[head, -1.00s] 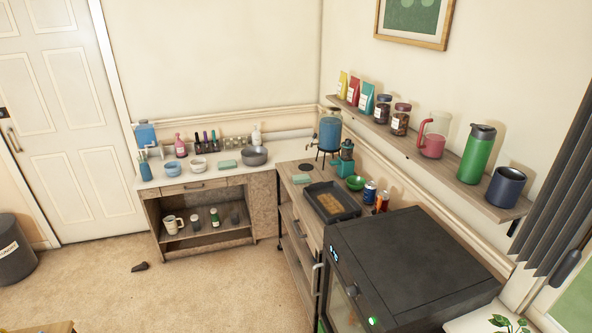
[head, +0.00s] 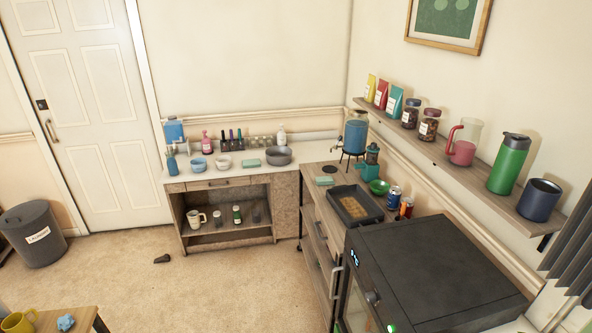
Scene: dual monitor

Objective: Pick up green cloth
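A small pale green folded item (head: 250,163), perhaps a cloth or sponge, lies flat on the white countertop, between a white bowl and a dark grey bowl. A second similar pale green item (head: 325,181) lies on the wooden-topped cabinet, left of a dark tray. At this size I cannot tell which is the cloth. Neither of my grippers is in view.
A black appliance (head: 435,265) stands nearer. A dark object (head: 162,259) lies on otherwise open carpet.

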